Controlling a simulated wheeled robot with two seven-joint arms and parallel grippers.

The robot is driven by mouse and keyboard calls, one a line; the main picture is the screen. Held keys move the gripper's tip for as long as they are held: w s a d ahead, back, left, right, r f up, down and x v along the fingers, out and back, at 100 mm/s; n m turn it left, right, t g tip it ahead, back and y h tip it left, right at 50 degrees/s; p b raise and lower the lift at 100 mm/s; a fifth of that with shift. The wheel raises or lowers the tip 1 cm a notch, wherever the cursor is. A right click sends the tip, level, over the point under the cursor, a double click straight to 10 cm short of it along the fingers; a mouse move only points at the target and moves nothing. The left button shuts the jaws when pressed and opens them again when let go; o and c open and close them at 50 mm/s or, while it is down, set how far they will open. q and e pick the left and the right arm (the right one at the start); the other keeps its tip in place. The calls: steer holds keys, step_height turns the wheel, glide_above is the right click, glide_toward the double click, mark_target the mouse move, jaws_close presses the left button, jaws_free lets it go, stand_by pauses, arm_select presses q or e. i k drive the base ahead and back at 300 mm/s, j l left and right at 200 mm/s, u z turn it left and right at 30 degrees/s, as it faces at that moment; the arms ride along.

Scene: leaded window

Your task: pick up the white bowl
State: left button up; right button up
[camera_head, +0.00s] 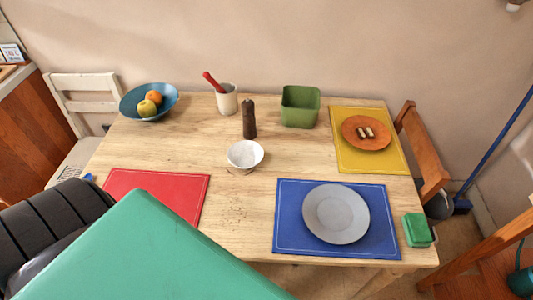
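The white bowl (245,154) stands upright near the middle of the wooden table (185,146). It looks empty, and nothing covers it. It is just in front of the dark pepper mill, with a gap between them. Neither of my grippers shows in the head view, so I cannot see whether they are open or shut.
Around the bowl are a pepper mill (249,119), white cup (227,99), green container (300,106), blue fruit bowl (132,98), red placemat (188,194) and grey plate (336,213). Table left of the bowl is bare. Large foreground shapes hide the table's front left.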

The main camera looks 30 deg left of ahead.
mark_target(244, 154)
steer(key=i+l+u, duration=0.15)
steer(key=u, duration=0.35)
steer(key=l+u, duration=0.5)
steer(key=i+j, duration=0.05)
steer(key=j, duration=0.05)
